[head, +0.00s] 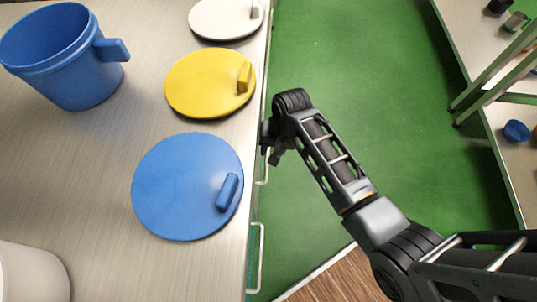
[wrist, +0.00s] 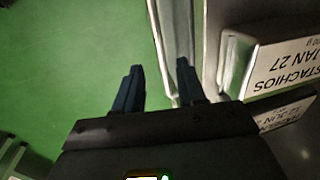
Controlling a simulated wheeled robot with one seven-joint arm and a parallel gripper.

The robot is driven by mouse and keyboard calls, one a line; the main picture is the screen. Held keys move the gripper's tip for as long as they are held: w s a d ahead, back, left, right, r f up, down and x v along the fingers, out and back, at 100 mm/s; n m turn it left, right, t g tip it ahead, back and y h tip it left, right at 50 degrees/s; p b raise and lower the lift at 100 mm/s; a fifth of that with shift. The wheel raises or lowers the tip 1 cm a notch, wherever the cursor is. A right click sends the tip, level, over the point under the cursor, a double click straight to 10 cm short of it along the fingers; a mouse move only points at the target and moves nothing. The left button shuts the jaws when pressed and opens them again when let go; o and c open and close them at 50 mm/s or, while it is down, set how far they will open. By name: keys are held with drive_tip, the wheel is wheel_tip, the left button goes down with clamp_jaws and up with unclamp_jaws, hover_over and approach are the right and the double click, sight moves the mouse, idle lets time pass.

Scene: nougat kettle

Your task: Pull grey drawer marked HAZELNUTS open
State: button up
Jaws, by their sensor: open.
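My gripper (head: 270,148) is at the front edge of the counter in the head view, beside the drawer handles. A white label (wrist: 285,65) at the right reads in part "STACHIOS JAN 27", upside down. Below it is a second label (wrist: 287,113), partly hidden and too blurred to read surely. The drawer marked HAZELNUTS cannot be made out for certain.
On the counter (head: 100,150) are a blue lid (head: 180,185), a yellow lid (head: 200,85), a white lid (head: 220,18) and a blue mug-like vessel (head: 70,65). A wire handle (head: 261,258) projects from the counter front. The green floor (head: 370,70) is clear.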

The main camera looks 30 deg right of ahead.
drive_tip(key=f, duration=0.2)
drive_tip(key=f+b, duration=0.1)
drive_tip(key=f, duration=0.1)
drive_tip(key=a+f, duration=0.1)
drive_tip(key=f, duration=0.1)
drive_tip(key=shift+w, duration=0.3)
clamp_jaws()
drive_tip(key=shift+d, duration=0.1)
